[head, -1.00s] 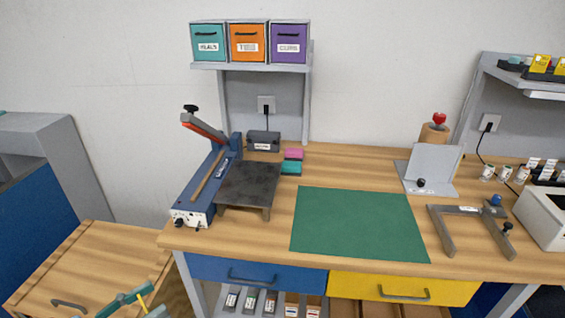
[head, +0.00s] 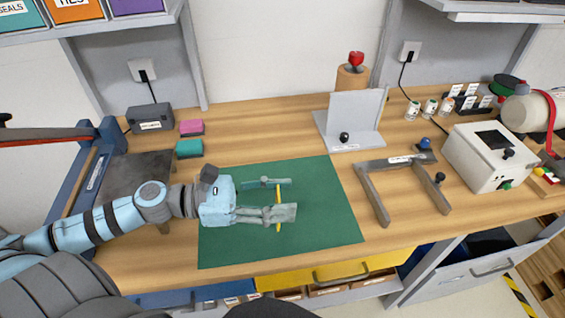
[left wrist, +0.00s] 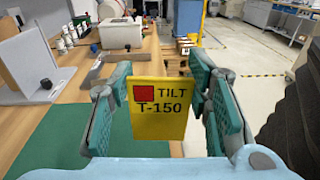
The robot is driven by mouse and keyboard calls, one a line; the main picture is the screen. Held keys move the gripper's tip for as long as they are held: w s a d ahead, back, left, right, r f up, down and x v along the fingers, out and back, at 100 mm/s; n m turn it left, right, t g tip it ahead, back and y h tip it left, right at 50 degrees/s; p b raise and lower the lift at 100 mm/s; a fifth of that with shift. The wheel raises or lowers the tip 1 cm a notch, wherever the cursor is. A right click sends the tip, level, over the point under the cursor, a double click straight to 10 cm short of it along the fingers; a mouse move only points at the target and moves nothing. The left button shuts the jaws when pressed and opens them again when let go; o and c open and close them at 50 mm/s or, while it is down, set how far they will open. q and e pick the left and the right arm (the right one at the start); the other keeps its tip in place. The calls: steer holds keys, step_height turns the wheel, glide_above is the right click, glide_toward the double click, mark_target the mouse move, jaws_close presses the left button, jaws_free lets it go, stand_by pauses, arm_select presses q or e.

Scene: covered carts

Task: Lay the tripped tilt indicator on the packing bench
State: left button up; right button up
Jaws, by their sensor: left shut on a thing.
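The tilt indicator (left wrist: 161,108) is a yellow plate with a red square and the words "TILT T-150" in the left wrist view. In the head view it shows edge-on as a thin yellow strip (head: 279,205) over the green mat (head: 325,235). My left gripper (head: 279,200) is shut on it, with a finger on either side. The packing bench (head: 245,105) is wooden and carries the mat. I cannot tell whether the indicator touches the mat. My right gripper is not in view.
A grey U-shaped frame (head: 375,200) lies right of the mat. A grey upright plate stand (head: 352,120) is behind it, and a white box device (head: 485,160) stands farther right. Pink (head: 191,127) and teal (head: 189,147) blocks lie behind the mat. The mat's right part is clear.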

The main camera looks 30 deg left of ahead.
arm_select(q)
steer(key=f+g+b, duration=0.1)
steer(key=w+a+f+m+g+y, duration=0.1)
steer(key=shift+w+m+g+b, duration=0.1)
steer(key=shift+m+g+b, duration=0.2)
steer(key=shift+b, duration=0.05)
steer(key=w+a+f+n+g+y+b, duration=0.1)
steer(key=w+a+f+y+b, duration=0.15)
steer(key=a, duration=0.25)
steer(key=w+a+f+n+y+b, duration=0.1)
steer(key=w+a+f+y, duration=0.2)
steer(key=w+a+y, duration=0.15)
steer(key=shift+n+h, duration=0.3)
steer(key=shift+h, duration=0.1)
steer(key=f+b, duration=0.1)
steer(key=f, duration=0.1)
steer(key=a+f+b, duration=0.1)
steer(key=f, duration=0.1)
steer(key=s+f+b, duration=0.1)
steer(key=f, duration=0.1)
steer(key=shift+a+f+b, duration=0.1)
steer(key=shift+a+b, duration=0.15)
steer(key=shift+b, duration=0.1)
steer(key=shift+f, duration=0.2)
steer(key=o, duration=1)
steer(key=shift+c, duration=0.6)
